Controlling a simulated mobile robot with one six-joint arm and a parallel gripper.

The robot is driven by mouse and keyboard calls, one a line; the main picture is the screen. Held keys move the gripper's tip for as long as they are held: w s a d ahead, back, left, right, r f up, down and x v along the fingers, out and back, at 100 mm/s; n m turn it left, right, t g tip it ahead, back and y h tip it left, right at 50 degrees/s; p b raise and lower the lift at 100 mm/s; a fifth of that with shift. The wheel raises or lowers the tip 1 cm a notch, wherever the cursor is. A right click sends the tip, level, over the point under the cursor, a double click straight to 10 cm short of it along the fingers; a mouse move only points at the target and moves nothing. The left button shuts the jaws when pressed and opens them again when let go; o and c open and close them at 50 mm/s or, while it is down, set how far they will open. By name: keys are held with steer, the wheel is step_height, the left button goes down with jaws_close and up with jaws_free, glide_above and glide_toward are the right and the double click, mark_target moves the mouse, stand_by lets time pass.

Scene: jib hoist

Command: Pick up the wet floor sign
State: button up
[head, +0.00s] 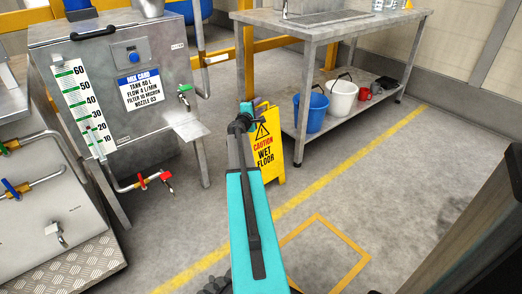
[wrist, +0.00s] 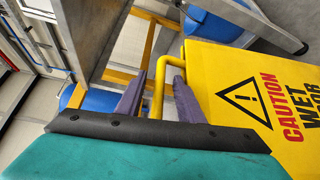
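The yellow wet floor sign (head: 266,158) stands upright on the grey floor in front of the steel bench. In the wrist view its panel (wrist: 222,72), with a black warning triangle and red and black lettering, fills the right side. Its yellow tube handle (wrist: 158,88) sticks out to the left of the panel. My gripper (wrist: 160,76) is open, with its two purple fingers on either side of the handle tube. Gaps show between the tube and the fingers. In the head view my arm covers the sign's left part, and the fingers are too small to make out.
A steel bench (head: 322,28) stands behind the sign. Its lower shelf holds a blue bucket (head: 312,112), a white bucket (head: 342,98) and a red mug (head: 365,94). A steel tank (head: 118,75) with taps and a small ledge (head: 186,131) is left.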

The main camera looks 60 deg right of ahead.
jaws_close()
stand_by(1.5)
